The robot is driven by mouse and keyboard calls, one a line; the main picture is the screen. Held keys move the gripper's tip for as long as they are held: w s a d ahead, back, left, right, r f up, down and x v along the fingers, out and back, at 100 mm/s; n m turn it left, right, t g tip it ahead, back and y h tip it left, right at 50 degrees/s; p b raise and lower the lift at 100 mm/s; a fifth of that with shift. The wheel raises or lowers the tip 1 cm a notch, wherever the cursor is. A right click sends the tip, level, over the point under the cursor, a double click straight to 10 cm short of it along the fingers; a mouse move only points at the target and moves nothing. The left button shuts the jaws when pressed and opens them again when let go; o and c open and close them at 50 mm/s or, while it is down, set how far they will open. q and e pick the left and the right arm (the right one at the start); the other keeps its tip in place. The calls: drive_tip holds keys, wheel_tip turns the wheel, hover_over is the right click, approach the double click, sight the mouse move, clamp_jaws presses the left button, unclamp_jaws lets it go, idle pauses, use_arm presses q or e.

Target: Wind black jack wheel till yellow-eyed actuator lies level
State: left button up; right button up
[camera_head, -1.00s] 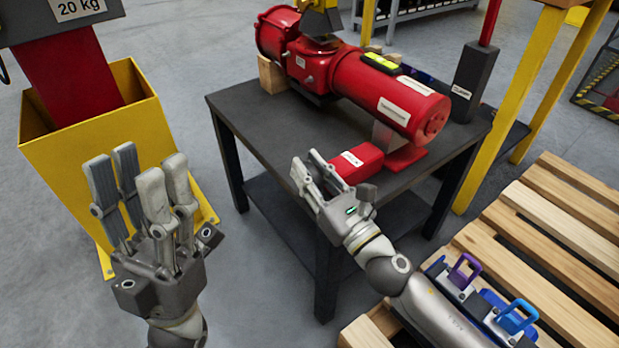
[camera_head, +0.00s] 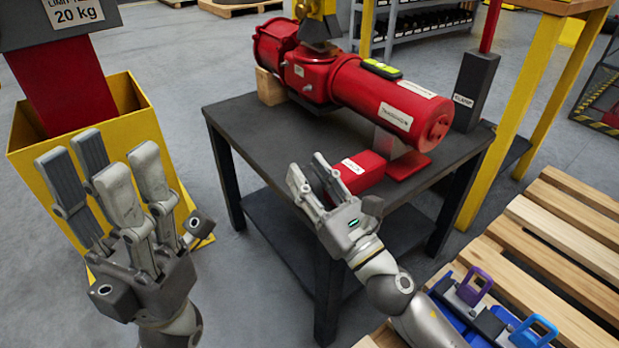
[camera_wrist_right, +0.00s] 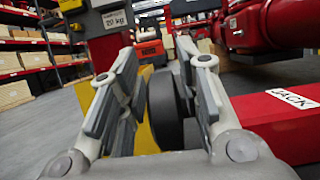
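The red actuator (camera_head: 350,85) lies on the dark table, with a yellow fitting (camera_head: 318,30) on top, cut by the frame edge. A level with yellow vials (camera_head: 381,69) sits on its barrel; I cannot read the bubbles. The red jack (camera_head: 363,173) stands at the table's front edge, under the barrel's right end. Its black wheel (camera_wrist_right: 165,110) shows in the right wrist view between the fingers of my right gripper (camera_wrist_right: 163,92), with gaps at both sides. In the head view my right gripper (camera_head: 308,178) mostly hides the wheel. My left gripper (camera_head: 100,165) is open and empty.
A yellow bin (camera_head: 150,112) with a red post stands behind my left gripper. A dark block with a red rod (camera_head: 474,85) is at the table's right. A wooden pallet (camera_head: 570,235) with padlocked blue items (camera_head: 490,322) lies at the lower right.

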drive_tip(key=shift+o, duration=0.4)
drive_tip(key=shift+f, duration=0.15)
drive_tip(key=shift+s+d+f, duration=0.35)
drive_tip(key=shift+s+d, duration=0.05)
drive_tip(key=shift+s, duration=0.1)
drive_tip(key=v, duration=1)
drive_tip(key=shift+s+d, duration=0.2)
drive_tip(key=shift+s, duration=0.05)
drive_tip(key=shift+r, duration=0.1)
